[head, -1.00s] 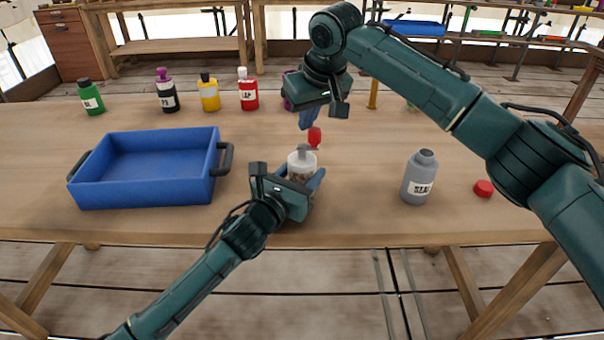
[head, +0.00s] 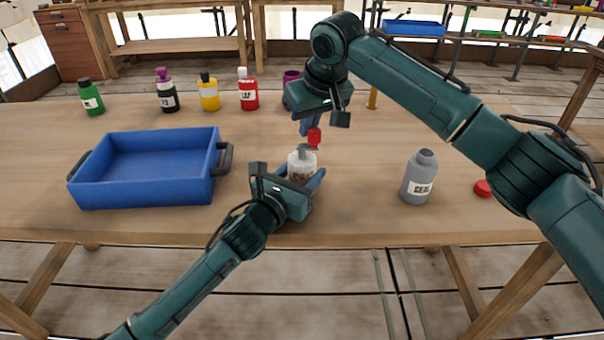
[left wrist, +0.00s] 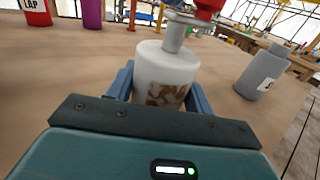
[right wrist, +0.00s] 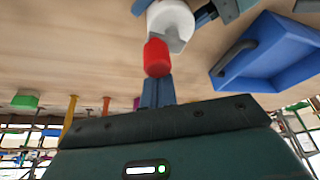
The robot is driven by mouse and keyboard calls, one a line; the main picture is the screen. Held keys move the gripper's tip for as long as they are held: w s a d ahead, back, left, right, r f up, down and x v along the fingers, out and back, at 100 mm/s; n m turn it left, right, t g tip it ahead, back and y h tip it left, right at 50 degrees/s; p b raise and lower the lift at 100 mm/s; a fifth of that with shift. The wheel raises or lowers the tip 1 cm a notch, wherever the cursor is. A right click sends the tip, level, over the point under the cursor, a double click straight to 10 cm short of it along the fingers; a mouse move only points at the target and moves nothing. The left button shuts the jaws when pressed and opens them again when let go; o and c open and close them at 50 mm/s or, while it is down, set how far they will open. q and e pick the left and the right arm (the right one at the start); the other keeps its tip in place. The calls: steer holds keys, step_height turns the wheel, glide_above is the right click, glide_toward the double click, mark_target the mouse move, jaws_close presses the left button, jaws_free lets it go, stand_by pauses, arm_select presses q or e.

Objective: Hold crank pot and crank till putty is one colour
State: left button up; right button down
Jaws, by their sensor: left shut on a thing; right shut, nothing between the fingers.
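The crank pot (head: 302,167) is a white, upright pot on the table with a grey crank on top. In the left wrist view the pot (left wrist: 165,65) has a window showing putty (left wrist: 166,94) in mottled brown and white. My left gripper (head: 298,184) is shut around the pot's body from the front. The red crank knob (head: 314,137) also shows in the right wrist view (right wrist: 157,57). My right gripper (head: 309,124) is shut and empty, its fingertips right at the knob; I cannot tell whether they touch it.
A blue tray (head: 91,191) stands to the left. Green (head: 90,97), black (head: 167,95), yellow (head: 209,93) and red (head: 248,92) bottles and a purple item (head: 291,88) stand behind.

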steer(key=shift+s+d, duration=0.4)
steer(key=shift+d, duration=0.05)
stand_by(0.7)
steer(key=shift+w+d+f, duration=0.1)
steer(key=shift+w+d, duration=0.05)
steer(key=shift+d, duration=0.05)
step_height(320, 180, up, 7)
stand_by(0.8)
steer(key=shift+a, duration=0.1)
stand_by(0.3)
steer(key=shift+w+f, duration=0.2)
steer(key=shift+f, duration=1.7)
steer(key=shift+f, duration=0.15)
stand_by(1.1)
steer(key=shift+f, duration=1.35)
